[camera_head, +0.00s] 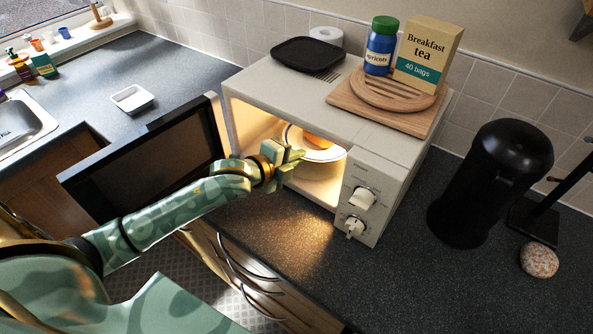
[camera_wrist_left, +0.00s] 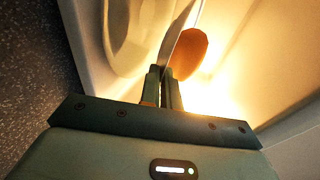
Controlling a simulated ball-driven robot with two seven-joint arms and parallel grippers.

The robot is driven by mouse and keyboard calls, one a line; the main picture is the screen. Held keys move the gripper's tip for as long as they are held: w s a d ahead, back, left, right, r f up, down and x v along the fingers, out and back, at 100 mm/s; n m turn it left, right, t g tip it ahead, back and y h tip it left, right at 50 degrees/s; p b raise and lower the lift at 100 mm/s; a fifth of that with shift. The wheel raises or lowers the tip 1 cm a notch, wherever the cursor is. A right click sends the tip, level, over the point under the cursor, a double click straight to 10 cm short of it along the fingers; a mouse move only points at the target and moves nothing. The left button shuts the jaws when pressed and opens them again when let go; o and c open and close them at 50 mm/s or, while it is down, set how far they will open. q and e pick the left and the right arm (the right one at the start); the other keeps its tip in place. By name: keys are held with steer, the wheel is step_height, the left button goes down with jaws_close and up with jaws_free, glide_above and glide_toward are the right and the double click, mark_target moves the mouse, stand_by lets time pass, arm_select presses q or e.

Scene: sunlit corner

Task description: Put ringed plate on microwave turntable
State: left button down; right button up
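The ringed plate (camera_head: 325,154), white with a blue ring, is inside the open, lit microwave (camera_head: 385,155). A round orange-brown food item (camera_head: 318,140) lies on it and also shows in the left wrist view (camera_wrist_left: 191,52). My left gripper (camera_head: 294,155) reaches into the microwave mouth at the plate's near left edge. In the left wrist view its fingers (camera_wrist_left: 164,84) are closed together on the plate's rim, which appears nearly edge-on. A pale round surface (camera_wrist_left: 125,40), apparently the turntable, lies beside the plate there; I cannot tell whether they touch. My right gripper is out of view.
The microwave door (camera_head: 145,160) stands open to the left, behind my left arm. On the microwave are a black tray (camera_head: 307,53), a wooden board (camera_head: 385,108), a blue jar (camera_head: 380,50) and a tea box (camera_head: 428,55). A black canister (camera_head: 490,180) stands right.

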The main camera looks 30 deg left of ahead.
arm_select(q)
steer(key=f+b, duration=0.1)
steer(key=f, duration=0.4)
steer(key=shift+w+b, duration=0.2)
steer(key=shift+b, duration=0.15)
steer(key=shift+r, duration=0.1)
steer(key=c, duration=2)
jaws_free()
steer(key=shift+f, duration=0.2)
steer(key=shift+c, duration=0.2)
steer(key=shift+o, duration=0.6)
steer(key=shift+r, duration=0.1)
steer(key=shift+s+r, duration=0.15)
steer(key=shift+s, duration=0.15)
steer(key=p+v, duration=0.2)
steer(key=v, duration=0.9)
steer(key=shift+s+a+r, duration=0.15)
steer(key=shift+s, duration=0.05)
